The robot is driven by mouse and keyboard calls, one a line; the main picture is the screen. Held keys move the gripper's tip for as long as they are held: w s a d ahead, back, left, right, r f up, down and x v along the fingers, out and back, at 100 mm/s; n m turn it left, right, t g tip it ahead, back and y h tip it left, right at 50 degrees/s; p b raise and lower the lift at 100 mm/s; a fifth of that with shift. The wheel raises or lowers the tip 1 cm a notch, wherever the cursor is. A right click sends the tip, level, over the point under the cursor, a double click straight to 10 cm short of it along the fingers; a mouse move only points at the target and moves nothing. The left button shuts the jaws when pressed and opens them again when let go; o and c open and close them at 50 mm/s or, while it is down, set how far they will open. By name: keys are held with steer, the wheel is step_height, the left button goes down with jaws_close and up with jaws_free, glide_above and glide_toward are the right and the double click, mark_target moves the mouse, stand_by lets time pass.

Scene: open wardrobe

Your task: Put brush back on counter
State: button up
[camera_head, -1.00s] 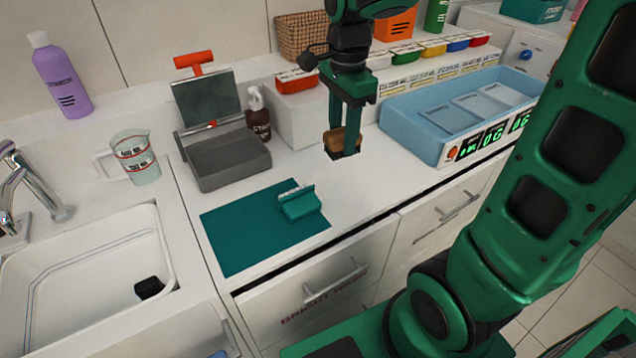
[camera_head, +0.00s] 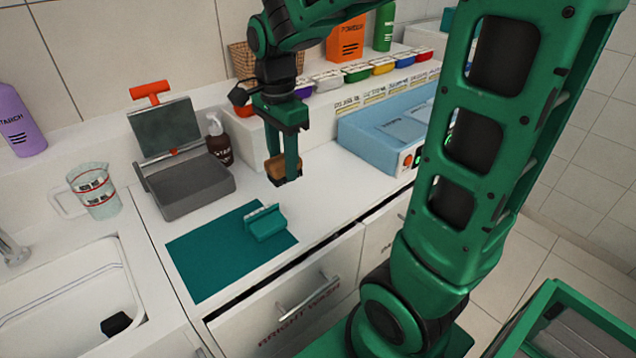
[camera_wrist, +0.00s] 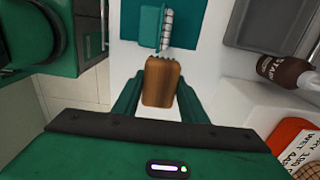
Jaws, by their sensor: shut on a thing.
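My gripper (camera_head: 290,178) is shut on a small brown wooden brush (camera_head: 275,167), over the white counter (camera_head: 335,185) to the right of the teal mat. I cannot tell whether the brush touches the counter. In the wrist view the brush (camera_wrist: 163,84) sits between the two fingers of my gripper (camera_wrist: 160,95), with a dark jagged edge at its far end. A teal piece with a pale ridged strip (camera_head: 265,223) lies on the teal mat (camera_head: 205,262); it also shows beyond the brush in the wrist view (camera_wrist: 150,28).
A grey tray with an upright panel (camera_head: 190,185) and a brown bottle (camera_head: 219,142) stand behind the mat. A measuring jug (camera_head: 97,192) and sink (camera_head: 70,310) are at the left. Counter front is clear beside the mat.

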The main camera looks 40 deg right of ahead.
steer(key=d+f, duration=0.2)
steer(key=d, duration=0.1)
steer(key=d+f, duration=0.2)
steer(key=d, duration=0.1)
steer(key=d+f, duration=0.1)
steer(key=d, duration=0.2)
steer(key=shift+w+d+f, duration=0.25)
steer(key=shift+d+f, duration=0.1)
steer(key=shift+f, duration=0.05)
steer(key=shift+d+f, duration=0.1)
steer(key=shift+f, duration=1.95)
steer(key=o, duration=0.9)
steer(key=shift+f, duration=0.1)
step_height(320, 180, up, 12)
steer(key=s+f+n, duration=0.1)
steer(key=s+n, duration=0.2)
steer(key=s, duration=0.4)
steer(key=s+f+n, duration=0.1)
steer(key=s+n, duration=0.3)
steer(key=s, duration=0.3)
steer(key=s+f+n, duration=0.2)
steer(key=s+n, duration=0.2)
steer(key=s, duration=0.2)
steer(key=shift+s+d, duration=0.25)
steer(key=shift+s, duration=0.15)
